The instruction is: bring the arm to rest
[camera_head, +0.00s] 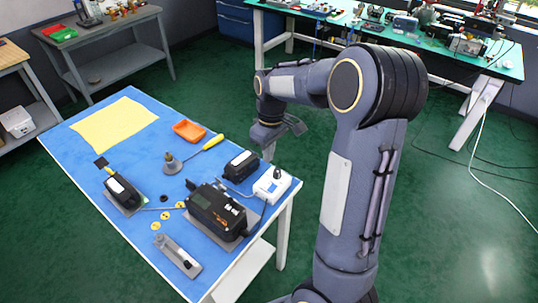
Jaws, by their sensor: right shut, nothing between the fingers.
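My right arm fills the right half of the head view. It rises from the bottom edge to a bent elbow, and its forearm reaches left and then folds down at the wrist. My right gripper (298,126) is at the end, small and partly blended with the wrist. It is shut and empty, held beyond the right far edge of the blue-topped table (112,172), apart from everything on it. My left gripper and arm are not in view.
The table carries a black positioner box (216,211), a smaller black device (122,191), a white socket block (272,185), an orange tray (188,131), a yellow-handled screwdriver (212,142) and a yellow cloth (115,124). A cluttered green bench (503,60) stands behind. Green floor lies open at right.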

